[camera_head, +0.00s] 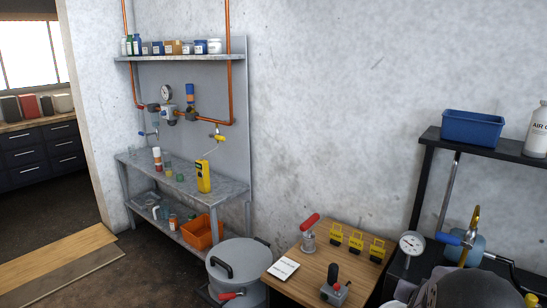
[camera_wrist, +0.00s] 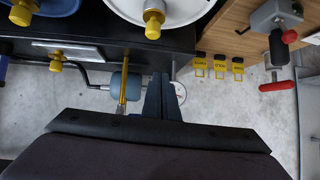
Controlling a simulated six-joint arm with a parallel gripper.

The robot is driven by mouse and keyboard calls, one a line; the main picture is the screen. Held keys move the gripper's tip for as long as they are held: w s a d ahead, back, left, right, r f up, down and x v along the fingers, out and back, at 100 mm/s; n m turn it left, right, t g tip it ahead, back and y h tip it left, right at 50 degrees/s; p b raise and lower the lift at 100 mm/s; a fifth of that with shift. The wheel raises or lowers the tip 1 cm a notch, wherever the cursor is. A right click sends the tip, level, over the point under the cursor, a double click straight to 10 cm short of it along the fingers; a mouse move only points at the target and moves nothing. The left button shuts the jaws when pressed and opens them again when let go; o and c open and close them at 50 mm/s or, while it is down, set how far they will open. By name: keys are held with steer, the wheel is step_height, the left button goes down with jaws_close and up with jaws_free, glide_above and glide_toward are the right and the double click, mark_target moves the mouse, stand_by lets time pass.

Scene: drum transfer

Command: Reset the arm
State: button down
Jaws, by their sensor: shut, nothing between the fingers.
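My gripper (camera_wrist: 160,92) shows in the wrist view as two dark fingers side by side at the lower middle, pressed together and empty. The fingers hang clear of any object and partly cover a round gauge behind them. In the head view a dark rounded shape at the bottom right may be part of my arm, but I cannot tell, and the fingers do not show there.
A black bench with a gauge (camera_head: 411,243) and a blue-grey valve body (camera_head: 463,246) stands at the right. A wooden table (camera_head: 318,268) holds yellow tags (camera_head: 356,241) and a red-handled clamp (camera_head: 309,233). A grey lidded pot (camera_head: 238,268) stands left of it.

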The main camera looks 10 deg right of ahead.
steer(key=s+a+f+g+y, duration=0.1)
steer(key=s+a+f, duration=0.1)
steer(key=s+a+f+g+y, duration=0.1)
steer(key=s+a+f, duration=0.1)
steer(key=f, duration=0.1)
steer(key=s+a+f+g+y, duration=0.1)
steer(key=s+a+f, duration=0.1)
steer(key=f, duration=0.1)
steer(key=shift+s+a+f+n, duration=0.1)
steer(key=shift+s+a+n, duration=0.15)
steer(key=shift+s+n, duration=0.05)
steer(key=s+a+r+n+g+y+p, duration=0.25)
steer(key=s+a+n+g+y, duration=0.35)
steer(key=s+a, duration=1.35)
steer(key=w+a+r+n+h+p, duration=0.2)
steer(key=a+r+p, duration=0.1)
steer(key=a+r, duration=0.35)
step_height(320, 180, down, 62)
steer(key=b, duration=6.1)
steer(key=shift+a+b, duration=0.15)
steer(key=shift+b, duration=0.15)
steer(key=shift+r, duration=0.15)
steer(key=c, duration=2.5)
jaws_free()
